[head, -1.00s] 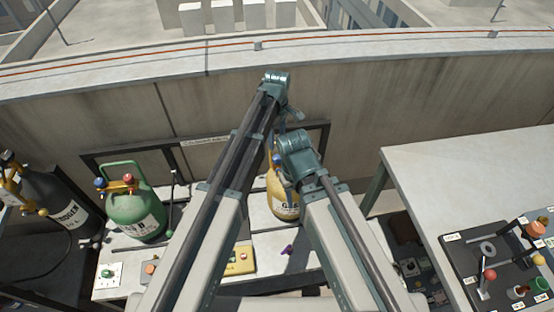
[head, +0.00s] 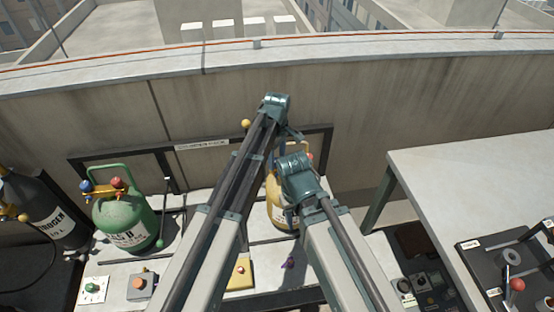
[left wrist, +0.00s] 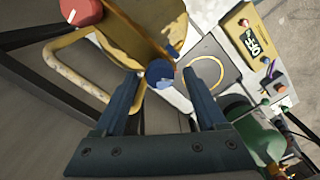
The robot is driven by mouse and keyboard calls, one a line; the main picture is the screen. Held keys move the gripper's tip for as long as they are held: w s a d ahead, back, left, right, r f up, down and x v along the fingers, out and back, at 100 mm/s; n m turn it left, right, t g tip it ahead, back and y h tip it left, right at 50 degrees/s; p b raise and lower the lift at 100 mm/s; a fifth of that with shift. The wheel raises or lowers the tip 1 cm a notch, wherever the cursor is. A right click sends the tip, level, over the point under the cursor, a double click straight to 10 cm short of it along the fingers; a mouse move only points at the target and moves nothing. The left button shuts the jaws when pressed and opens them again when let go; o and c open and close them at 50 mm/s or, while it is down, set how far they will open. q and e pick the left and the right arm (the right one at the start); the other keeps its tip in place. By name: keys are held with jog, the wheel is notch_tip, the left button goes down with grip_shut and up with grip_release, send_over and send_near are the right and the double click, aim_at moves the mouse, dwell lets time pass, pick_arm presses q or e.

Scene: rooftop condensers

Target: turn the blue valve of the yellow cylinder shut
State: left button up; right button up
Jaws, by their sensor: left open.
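The yellow cylinder (head: 277,208) stands on the bench, partly hidden behind my arms in the head view. In the left wrist view its yellow top (left wrist: 140,28) is close, with a curved handle bar at left. The blue valve (left wrist: 159,74) is a round knob between the fingertips of my left gripper (left wrist: 162,84), with a finger on each side. The fingers are open; whether either touches the knob I cannot tell. A red knob (left wrist: 80,12) is at the upper left. The head view hides the blue valve and my left jaws. My right jaws do not show.
A green cylinder (head: 125,222) with blue and red knobs stands left of the yellow one; a dark nitrogen cylinder (head: 50,215) is farther left. A yellow box (head: 240,274) sits in front. A grey table (head: 470,180) is at right, a parapet wall (head: 400,100) behind.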

pick_arm(q)
grip_shut()
jog(key=shift+m, duration=0.3)
jog(key=m, duration=0.5)
jog(key=shift+m, duration=0.3)
jog(key=m, duration=1.2)
jog(key=shift+m, duration=0.4)
jog(key=m, duration=0.5)
jog(key=shift+m, duration=0.4)
